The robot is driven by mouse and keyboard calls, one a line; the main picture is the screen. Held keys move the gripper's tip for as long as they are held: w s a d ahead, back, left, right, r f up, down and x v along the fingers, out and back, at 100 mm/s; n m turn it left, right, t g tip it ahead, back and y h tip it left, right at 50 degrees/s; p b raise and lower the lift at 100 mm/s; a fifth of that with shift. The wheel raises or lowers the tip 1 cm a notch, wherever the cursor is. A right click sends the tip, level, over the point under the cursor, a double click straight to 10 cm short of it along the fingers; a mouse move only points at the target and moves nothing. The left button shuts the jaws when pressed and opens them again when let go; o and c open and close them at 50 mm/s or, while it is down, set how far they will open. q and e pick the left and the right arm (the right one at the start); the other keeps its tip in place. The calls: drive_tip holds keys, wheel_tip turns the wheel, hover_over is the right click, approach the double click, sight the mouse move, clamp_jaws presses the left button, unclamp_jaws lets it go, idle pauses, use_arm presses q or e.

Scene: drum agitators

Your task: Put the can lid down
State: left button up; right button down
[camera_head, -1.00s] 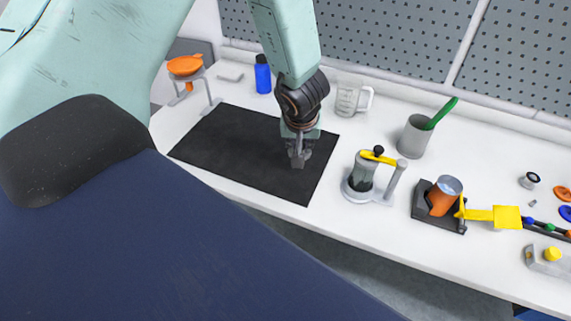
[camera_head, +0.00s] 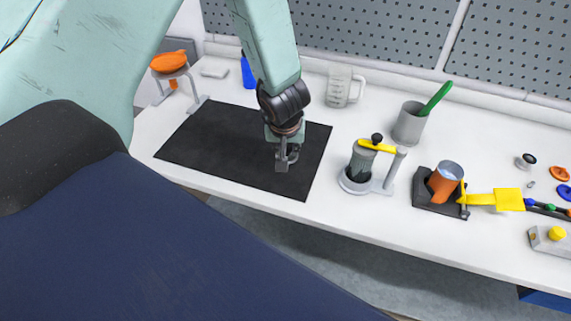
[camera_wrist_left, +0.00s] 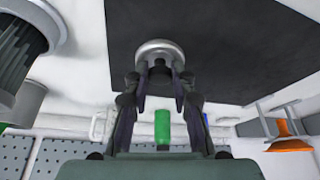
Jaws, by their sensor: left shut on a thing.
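My left gripper (camera_head: 284,160) is over the right part of the black mat (camera_head: 225,150), pointing down. In the left wrist view its fingers (camera_wrist_left: 161,80) are shut on the dark knob of a round silver lid (camera_wrist_left: 148,50). The lid shows against the mat there; I cannot tell whether it touches the mat. In the head view the lid is small and mostly hidden by the fingers. An orange can (camera_head: 440,187) with a grey inside sits tilted in a dark holder (camera_head: 425,202) to the right. My right gripper is not in view.
A grey agitator stand with a yellow arm (camera_head: 378,147) stands right of the mat. Behind are a clear measuring jug (camera_head: 338,88), a blue bottle (camera_head: 248,72) and a grey cup (camera_head: 408,125) with a green tool. An orange bowl (camera_head: 169,62) sits on a stand. The mat's left part is clear.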

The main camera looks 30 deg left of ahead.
use_arm(q)
drive_tip(key=f+b, duration=0.2)
drive_tip(key=f, duration=0.2)
drive_tip(key=shift+a, duration=0.2)
drive_tip(key=shift+s+a+f+b, duration=0.15)
drive_tip(key=shift+f+b, duration=0.15)
drive_tip(key=shift+f, duration=0.25)
drive_tip(key=shift+w+d, duration=0.2)
drive_tip(key=shift+d, duration=0.05)
drive_tip(key=o, duration=0.4)
drive_tip(key=shift+a+f, duration=0.1)
drive_tip(key=shift+f, duration=0.05)
drive_tip(key=shift+c, duration=0.2)
drive_tip(key=o, duration=0.3)
drive_tip(key=shift+s, duration=0.15)
drive_tip(key=shift+o, duration=0.8)
